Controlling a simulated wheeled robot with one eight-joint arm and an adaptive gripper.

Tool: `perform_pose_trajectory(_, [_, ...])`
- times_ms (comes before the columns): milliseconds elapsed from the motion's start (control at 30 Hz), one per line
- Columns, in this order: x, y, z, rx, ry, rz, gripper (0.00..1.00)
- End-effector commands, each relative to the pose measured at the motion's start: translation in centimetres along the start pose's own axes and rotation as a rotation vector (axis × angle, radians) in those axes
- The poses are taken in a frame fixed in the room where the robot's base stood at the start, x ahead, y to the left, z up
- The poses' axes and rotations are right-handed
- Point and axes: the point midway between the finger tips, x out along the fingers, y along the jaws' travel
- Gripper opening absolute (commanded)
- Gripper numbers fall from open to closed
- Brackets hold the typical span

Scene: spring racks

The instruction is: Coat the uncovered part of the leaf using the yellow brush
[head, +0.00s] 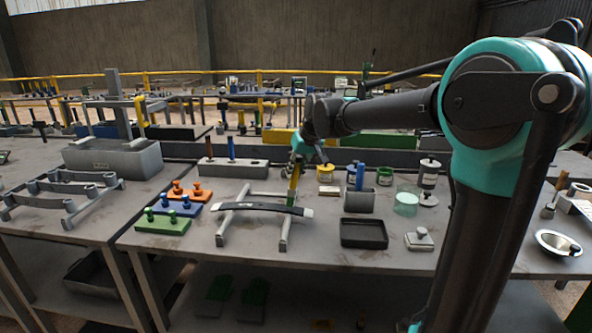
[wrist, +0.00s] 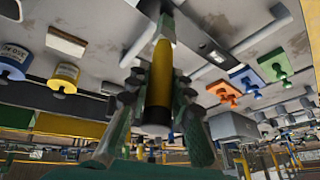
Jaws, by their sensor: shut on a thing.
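The leaf (head: 255,207) is a long, slightly arched strip lying across a grey rack stand (head: 284,232) on the table. Most of it is dark, with a short pale stretch at its right end. My gripper (head: 298,158) is above the right part of the leaf and shut on the yellow brush (head: 293,184), which points down. In the wrist view, my gripper's fingers (wrist: 155,88) close around the yellow brush handle (wrist: 160,70). The brush tip is at or just above the leaf (wrist: 204,46); I cannot tell whether it touches.
A black tray (head: 364,234), a grey holder with a blue brush (head: 359,200) and a green glass jar (head: 406,203) stand right of the rack. Orange, blue and green knobbed blocks (head: 163,222) lie to its left. A long grey block (head: 232,168) stands behind.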

Motion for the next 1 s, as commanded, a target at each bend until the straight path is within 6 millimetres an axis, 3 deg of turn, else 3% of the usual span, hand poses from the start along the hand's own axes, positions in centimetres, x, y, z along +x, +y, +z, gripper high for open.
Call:
perform_pose_trajectory(633, [0.8, 0.1, 0.4, 0.0, 0.0, 0.0, 0.0])
perform_pose_trajectory(1000, [0.3, 2.1, 1.3, 0.001, 0.0, 0.001, 0.0])
